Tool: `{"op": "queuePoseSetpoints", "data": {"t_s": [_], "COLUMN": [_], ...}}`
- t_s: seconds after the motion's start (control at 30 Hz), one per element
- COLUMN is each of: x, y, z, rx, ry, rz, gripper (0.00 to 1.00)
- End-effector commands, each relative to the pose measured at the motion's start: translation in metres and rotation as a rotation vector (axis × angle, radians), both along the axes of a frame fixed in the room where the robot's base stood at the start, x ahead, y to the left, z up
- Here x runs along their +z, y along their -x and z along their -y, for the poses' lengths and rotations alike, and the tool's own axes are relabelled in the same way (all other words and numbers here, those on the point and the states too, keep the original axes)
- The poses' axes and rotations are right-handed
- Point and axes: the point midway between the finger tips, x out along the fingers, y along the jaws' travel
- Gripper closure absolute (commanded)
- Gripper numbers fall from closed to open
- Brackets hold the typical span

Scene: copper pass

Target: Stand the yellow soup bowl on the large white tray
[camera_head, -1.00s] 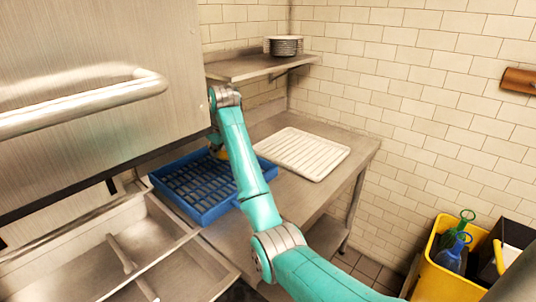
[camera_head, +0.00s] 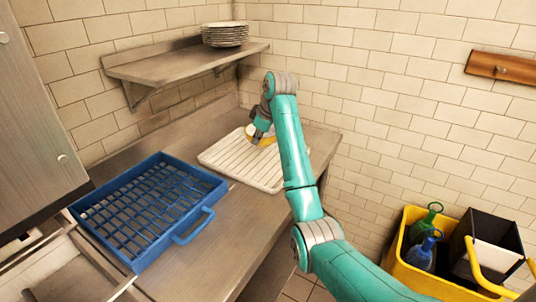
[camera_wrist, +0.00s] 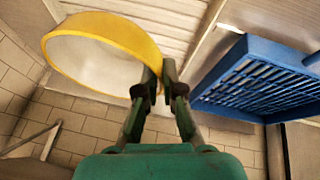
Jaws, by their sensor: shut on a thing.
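The yellow soup bowl (camera_head: 261,131) has a white inside and a yellow rim, and is partly hidden by my arm in the head view. In the wrist view the bowl (camera_wrist: 122,32) hangs to the left of the fingers. My gripper (camera_wrist: 157,72) is shut on its rim; in the head view my gripper (camera_head: 257,140) is over the tray's far part. The large white tray (camera_head: 232,160) is ribbed and lies flat on the steel counter. Its ribs also show in the wrist view (camera_wrist: 165,18). I cannot tell whether the bowl touches the tray.
An empty blue rack (camera_head: 183,238) stands left of the tray on the steel counter (camera_head: 235,225). A wall shelf (camera_head: 180,67) with stacked plates (camera_head: 225,34) is above the counter at the back. A yellow caddy (camera_head: 408,270) with bottles is at lower right.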

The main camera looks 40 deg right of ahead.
Motion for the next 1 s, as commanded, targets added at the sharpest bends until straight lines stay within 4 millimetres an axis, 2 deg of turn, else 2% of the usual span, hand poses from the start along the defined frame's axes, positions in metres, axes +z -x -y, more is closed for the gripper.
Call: {"op": "queuePoseSetpoints", "data": {"t_s": [0.17,0.37,0.57,0.7,0.8,1.0], "x": [-0.02,-0.054,-0.071,-0.09,-0.098,-0.099], "y": [0.001,0.001,0.0,0.001,0.0,0.0], "z": [0.0,0.0,0.0,0.0,0.0,0.0], "rx": [0.003,0.002,0.001,0.001,0.001,0.002], "ry": [-0.001,-0.001,-0.001,-0.002,0.0,0.0], "rz": [-0.002,-0.002,-0.002,-0.002,0.001,0.001], "gripper": [1.0,1.0,1.0,1.0,1.0,1.0]}}
